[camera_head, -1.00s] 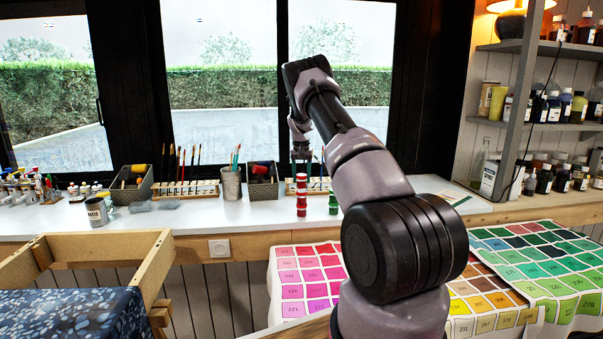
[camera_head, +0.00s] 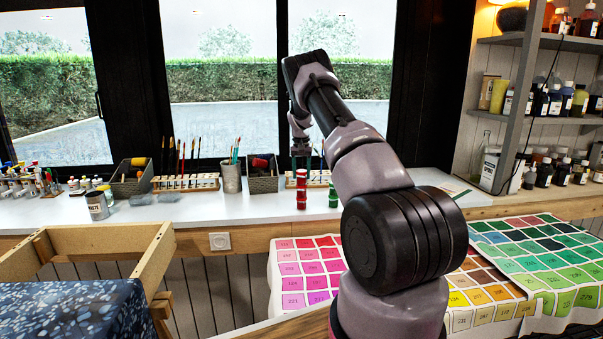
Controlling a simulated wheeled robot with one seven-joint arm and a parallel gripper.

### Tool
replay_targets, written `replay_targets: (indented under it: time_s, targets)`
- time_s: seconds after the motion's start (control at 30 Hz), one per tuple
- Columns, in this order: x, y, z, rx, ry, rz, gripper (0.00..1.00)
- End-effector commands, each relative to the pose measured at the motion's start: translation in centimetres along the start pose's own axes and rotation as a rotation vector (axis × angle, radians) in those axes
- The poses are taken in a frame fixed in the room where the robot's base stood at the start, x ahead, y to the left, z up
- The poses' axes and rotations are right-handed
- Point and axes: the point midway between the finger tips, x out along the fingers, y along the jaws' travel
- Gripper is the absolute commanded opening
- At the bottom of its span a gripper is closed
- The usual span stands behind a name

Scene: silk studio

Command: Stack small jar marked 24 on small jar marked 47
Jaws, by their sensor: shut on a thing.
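Small red jars (camera_head: 301,198) with pale bands stand in an upright column on the white counter by the window. My gripper (camera_head: 301,166) points down at the top of this column and is shut on the uppermost red jar (camera_head: 301,174). That jar appears in line with the ones below; whether it touches them is too small to tell. Small green jars (camera_head: 333,195) stand just to the right, partly behind my arm. The numbers 24 and 47 cannot be read on any jar.
A brush cup (camera_head: 231,178), dark bins (camera_head: 263,184) and brush racks (camera_head: 184,184) line the back of the counter (camera_head: 245,212). A metal tin (camera_head: 97,207) stands at left. Colour charts (camera_head: 545,285) hang in front, bottle shelves (camera_head: 535,130) at right.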

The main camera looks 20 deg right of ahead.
Motion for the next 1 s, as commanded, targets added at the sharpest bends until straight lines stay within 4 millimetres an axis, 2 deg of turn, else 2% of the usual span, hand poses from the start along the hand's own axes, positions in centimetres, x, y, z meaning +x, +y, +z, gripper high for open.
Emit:
replay_targets:
  time_s: [0.1, 0.13, 0.2, 0.23, 0.53, 0.63, 0.77, 1.0]
  targets:
    - [0.2, 0.0, 0.0, 0.000, 0.000, 0.000, 0.00]
    - [0.3, 0.0, 0.0, 0.000, 0.000, 0.000, 0.60]
    - [0.2, 0.0, 0.0, 0.000, 0.000, 0.000, 0.86]
    - [0.2, 0.0, 0.0, 0.000, 0.000, 0.000, 0.91]
    - [0.1, 0.0, 0.0, 0.000, 0.000, 0.000, 0.91]
    - [-0.6, 0.0, 0.0, 0.001, 0.001, -0.001, 0.91]
    - [-2.7, 0.0, -0.1, 0.000, 0.003, -0.001, 0.91]
    - [-7.5, 0.0, 0.0, 0.001, 0.002, -0.002, 0.91]
